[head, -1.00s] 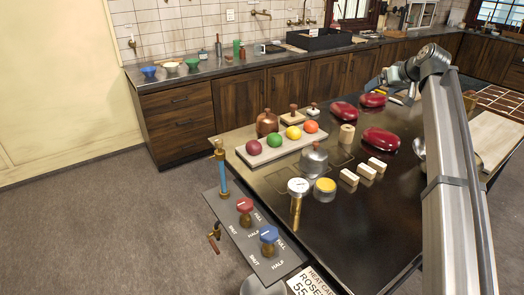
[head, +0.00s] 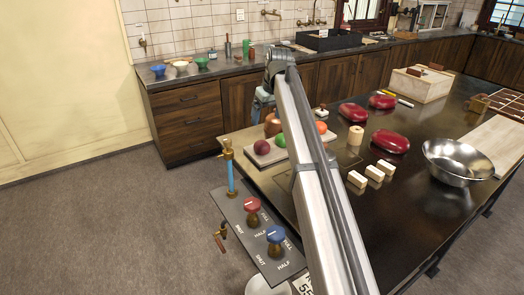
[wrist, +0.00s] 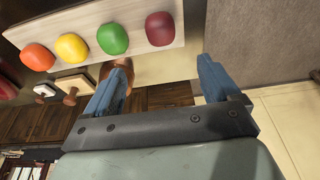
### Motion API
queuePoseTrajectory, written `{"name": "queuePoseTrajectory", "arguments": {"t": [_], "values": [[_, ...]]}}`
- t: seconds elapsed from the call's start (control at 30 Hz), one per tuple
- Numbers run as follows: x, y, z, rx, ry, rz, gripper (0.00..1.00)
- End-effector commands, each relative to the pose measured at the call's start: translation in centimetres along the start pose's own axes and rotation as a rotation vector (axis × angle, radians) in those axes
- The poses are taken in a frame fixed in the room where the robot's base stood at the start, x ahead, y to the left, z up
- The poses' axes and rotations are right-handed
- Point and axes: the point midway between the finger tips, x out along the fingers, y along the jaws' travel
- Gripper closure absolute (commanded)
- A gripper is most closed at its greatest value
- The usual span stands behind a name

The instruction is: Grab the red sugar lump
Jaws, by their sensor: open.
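The red sugar lump (head: 262,147), dark red and rounded, sits at the left end of a pale board (head: 257,160) on the table. In the wrist view the lump (wrist: 160,28) is at the top, apart from the fingers. A green lump (wrist: 112,38), a yellow lump (wrist: 71,47) and an orange lump (wrist: 37,57) sit in a row beside it. My gripper (wrist: 162,75) is open, with nothing between its blue fingers. In the head view my gripper (head: 262,102) shows above the board's far side; my arm hides the board's middle and the yellow lump.
A copper pot (head: 272,124) stands close behind the board, partly hidden. A wooden spool (head: 355,135), several pale blocks (head: 374,173), glossy red ovals (head: 390,141) and a steel bowl (head: 458,160) are to the right. Valve knobs (head: 252,205) and a brass-topped pipe (head: 229,165) stand at the near left.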

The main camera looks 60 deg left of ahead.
Motion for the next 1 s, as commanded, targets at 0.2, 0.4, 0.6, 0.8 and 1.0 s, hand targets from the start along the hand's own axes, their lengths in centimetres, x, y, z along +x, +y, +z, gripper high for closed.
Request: {"name": "queuePoseTrajectory", "arguments": {"t": [0.2, 0.4, 0.6, 0.8, 1.0], "values": [[1.7, -0.2, 0.0, -0.002, -0.004, 0.000, 0.11], [4.9, -0.2, 0.1, -0.002, -0.004, 0.000, 0.11], [8.0, -0.2, 0.1, -0.002, -0.003, 0.000, 0.11], [8.9, -0.2, 0.2, -0.002, -0.003, 0.000, 0.11], [10.7, -0.2, 0.8, -0.001, -0.003, 0.000, 0.11]]}}
